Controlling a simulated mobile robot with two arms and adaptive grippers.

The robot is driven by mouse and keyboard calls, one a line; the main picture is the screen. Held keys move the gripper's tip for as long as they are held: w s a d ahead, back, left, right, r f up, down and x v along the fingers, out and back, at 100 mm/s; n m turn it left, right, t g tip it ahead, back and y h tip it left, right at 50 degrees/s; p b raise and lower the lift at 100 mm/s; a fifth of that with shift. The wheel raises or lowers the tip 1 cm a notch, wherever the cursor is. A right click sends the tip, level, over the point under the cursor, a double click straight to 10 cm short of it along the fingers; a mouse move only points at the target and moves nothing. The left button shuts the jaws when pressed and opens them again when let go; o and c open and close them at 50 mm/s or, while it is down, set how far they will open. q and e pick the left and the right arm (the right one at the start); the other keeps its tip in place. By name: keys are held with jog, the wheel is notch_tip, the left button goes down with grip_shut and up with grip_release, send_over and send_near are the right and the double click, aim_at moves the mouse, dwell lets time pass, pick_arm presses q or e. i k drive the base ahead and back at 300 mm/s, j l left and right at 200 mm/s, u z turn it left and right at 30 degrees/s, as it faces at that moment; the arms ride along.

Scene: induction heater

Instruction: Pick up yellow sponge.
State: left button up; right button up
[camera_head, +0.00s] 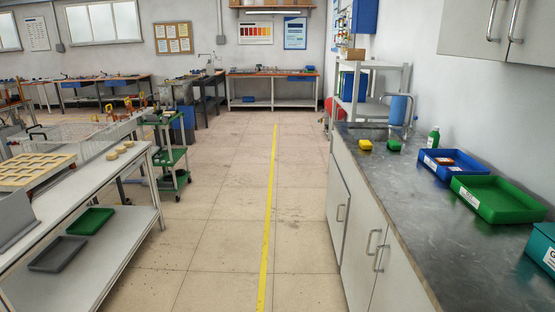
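A small yellow sponge (365,145) lies on the grey countertop (410,205) at the right, near its far end and close to the counter's left edge. A small green block with some yellow (393,145), perhaps another sponge, lies just to its right, a little apart. The yellow sponge is in plain sight with nothing on it. Neither of my grippers is in the head view, so I cannot see whether they hold anything.
Blue tray (429,171), green tray (463,208) and green bottle (433,138) stand on the counter's wall side. A blue cylinder (400,108) is behind the sponges. White workbench (105,173) is at left. The floor aisle with its yellow line (269,200) is clear.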

aim_at(365, 145)
jog(key=i+z, duration=0.15)
jog(key=i, duration=0.3)
jog(key=i+j+z, duration=0.1)
jog(key=i, duration=0.35)
jog(key=i+j+z, duration=0.15)
jog(key=i, duration=0.3)
